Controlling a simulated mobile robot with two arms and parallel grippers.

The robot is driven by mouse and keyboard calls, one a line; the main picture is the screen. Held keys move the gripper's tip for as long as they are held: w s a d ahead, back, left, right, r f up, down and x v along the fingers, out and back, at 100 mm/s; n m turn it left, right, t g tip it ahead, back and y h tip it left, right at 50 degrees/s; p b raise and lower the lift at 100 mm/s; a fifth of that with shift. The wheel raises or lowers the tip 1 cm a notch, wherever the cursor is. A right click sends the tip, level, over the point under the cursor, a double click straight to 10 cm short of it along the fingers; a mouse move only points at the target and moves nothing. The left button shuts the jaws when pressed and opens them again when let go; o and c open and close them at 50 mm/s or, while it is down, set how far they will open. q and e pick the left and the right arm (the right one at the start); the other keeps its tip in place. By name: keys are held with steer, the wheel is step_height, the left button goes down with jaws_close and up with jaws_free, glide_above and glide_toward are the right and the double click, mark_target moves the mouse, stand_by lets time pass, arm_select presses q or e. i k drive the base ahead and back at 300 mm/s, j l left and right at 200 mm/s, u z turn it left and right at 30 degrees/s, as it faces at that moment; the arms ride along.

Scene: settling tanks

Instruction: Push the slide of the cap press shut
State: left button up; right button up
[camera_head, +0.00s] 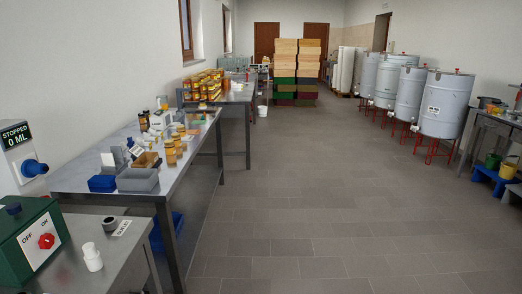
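Neither of my grippers is in view. I cannot pick out the cap press or its slide with certainty. A small grey block-like device (113,157) stands on the long metal table (75,180) at the left, behind a blue bin (102,184) and a grey bin (138,181). It is too small to tell whether it is the press or whether any slide on it is open or shut. A brown wooden piece (148,160) sits just right of it.
Honey jars (171,153) stand near that table's right edge. Steel tanks (446,103) on red stands line the right. The tiled floor (300,200) between is clear.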

mark_target(200, 109)
steer(key=i, duration=2.3)
steer(key=i+u, duration=0.2)
steer(key=i, duration=0.35)
steer(key=i+u, duration=0.2)
steer(key=i, duration=0.3)
steer(key=i+l+u, duration=0.2)
steer(key=i, duration=0.3)
steer(key=i+l+u, duration=0.2)
steer(key=i, duration=0.3)
steer(key=i+l+u, duration=0.1)
steer(key=i+u, duration=0.2)
steer(key=i, duration=0.15)
